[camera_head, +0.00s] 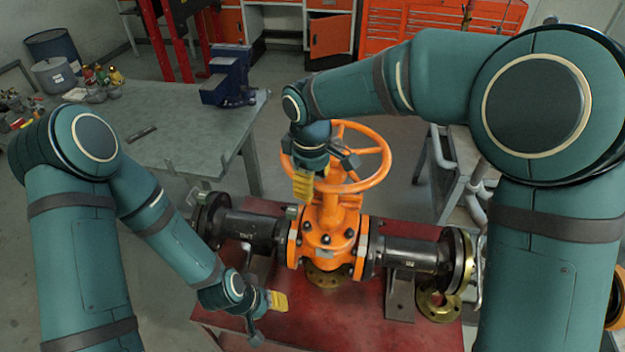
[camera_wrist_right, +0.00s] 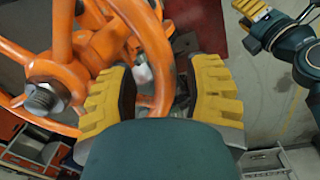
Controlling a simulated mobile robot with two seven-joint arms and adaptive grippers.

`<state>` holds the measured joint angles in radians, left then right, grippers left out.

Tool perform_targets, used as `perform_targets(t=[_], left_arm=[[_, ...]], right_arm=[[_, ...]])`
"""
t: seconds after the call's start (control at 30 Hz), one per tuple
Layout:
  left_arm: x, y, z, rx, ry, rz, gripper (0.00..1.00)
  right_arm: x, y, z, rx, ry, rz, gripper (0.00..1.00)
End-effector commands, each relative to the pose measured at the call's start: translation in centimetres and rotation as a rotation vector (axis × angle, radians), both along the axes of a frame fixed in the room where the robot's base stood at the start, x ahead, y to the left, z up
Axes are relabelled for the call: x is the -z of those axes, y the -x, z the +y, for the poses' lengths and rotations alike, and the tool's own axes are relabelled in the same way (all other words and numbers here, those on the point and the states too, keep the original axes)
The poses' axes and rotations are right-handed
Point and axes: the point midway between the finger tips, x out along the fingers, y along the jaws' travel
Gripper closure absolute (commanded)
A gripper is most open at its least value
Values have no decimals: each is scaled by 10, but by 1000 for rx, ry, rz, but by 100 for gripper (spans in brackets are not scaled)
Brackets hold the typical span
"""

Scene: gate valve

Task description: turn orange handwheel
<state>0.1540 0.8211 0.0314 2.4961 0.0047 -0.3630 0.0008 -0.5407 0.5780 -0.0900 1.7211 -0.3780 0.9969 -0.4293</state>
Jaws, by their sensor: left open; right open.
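The orange handwheel (camera_head: 372,180) sits on top of an orange gate valve (camera_head: 328,240), level above a red table. My right gripper (camera_head: 322,178) is at the left part of the wheel's rim, reaching down from above. In the right wrist view, the rim (camera_wrist_right: 158,60) runs between the two yellow-padded fingers of the open right gripper (camera_wrist_right: 162,88). Whether either pad touches the rim is unclear. My left gripper (camera_head: 268,312) is open and empty, low in front of the valve, near the table's left front. It also shows in the right wrist view (camera_wrist_right: 262,22).
Black flanged pipes (camera_head: 250,226) extend from both sides of the valve. A brass flange (camera_head: 438,304) lies at the red table's (camera_head: 345,325) right. A grey workbench (camera_head: 180,125) with a blue vise (camera_head: 230,78) stands behind left. The red table's front is mostly clear.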

Motion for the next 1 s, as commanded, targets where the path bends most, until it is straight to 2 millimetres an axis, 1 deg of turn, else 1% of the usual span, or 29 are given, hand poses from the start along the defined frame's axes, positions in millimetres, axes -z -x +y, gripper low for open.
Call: perform_targets(t=[0.27,0.3,0.37,0.4,0.43,0.83,1.0], left_arm=[[0,0,0,0,0,0,53],[0,0,0,0,0,0,53],[0,0,0,0,0,0,53],[0,0,0,0,0,0,53],[0,0,0,0,0,0,53],[0,0,0,0,0,0,53],[-2,0,0,0,0,0,53]], right_arm=[[1,0,0,0,0,0,50],[1,0,0,0,0,0,58],[1,0,0,0,0,0,79],[1,0,0,0,0,0,93],[1,0,0,0,0,0,100],[2,0,-1,0,1,3,100],[2,-3,-9,-4,2,4,100]])
